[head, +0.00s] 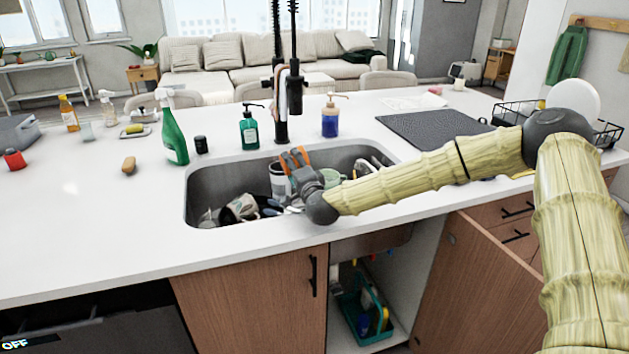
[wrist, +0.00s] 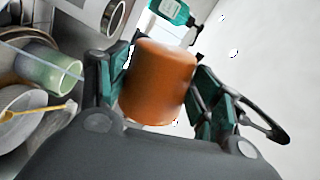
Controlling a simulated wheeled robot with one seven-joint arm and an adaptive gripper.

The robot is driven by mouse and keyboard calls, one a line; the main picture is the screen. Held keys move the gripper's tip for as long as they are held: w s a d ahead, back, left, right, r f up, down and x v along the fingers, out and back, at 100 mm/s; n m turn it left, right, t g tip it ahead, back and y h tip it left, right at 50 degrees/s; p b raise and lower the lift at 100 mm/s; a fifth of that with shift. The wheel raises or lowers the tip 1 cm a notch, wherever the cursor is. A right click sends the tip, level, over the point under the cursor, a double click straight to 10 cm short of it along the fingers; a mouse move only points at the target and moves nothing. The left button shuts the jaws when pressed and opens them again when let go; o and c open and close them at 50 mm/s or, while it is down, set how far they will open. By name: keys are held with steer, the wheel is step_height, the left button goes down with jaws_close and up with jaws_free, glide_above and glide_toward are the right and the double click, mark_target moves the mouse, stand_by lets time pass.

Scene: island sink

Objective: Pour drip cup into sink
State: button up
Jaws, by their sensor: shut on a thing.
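The drip cup, an orange-brown cylinder, (wrist: 158,82) is held between the dark green fingers of my gripper (wrist: 160,88) in the wrist view. Its opening is not visible, so I cannot tell whether anything is inside. In the head view my gripper (head: 294,160) is above the sink (head: 215,185), with orange parts of the cup showing around a finger. The sink basin is grey metal and holds several dishes. Whether the cup is tilted is hard to tell.
A white cup (head: 279,180) and a green mug (head: 331,178) are in the sink close to my gripper. A black faucet (head: 281,110) stands behind it, with a teal soap bottle (head: 249,130) and a blue one (head: 330,120) on either side. The counter at left front is clear.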

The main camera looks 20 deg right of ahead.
steer(key=shift+d+f, duration=0.15)
steer(key=shift+d, duration=0.15)
steer(key=shift+f+m+b, duration=0.1)
steer(key=shift+m+b, duration=0.2)
steer(key=shift+b, duration=0.05)
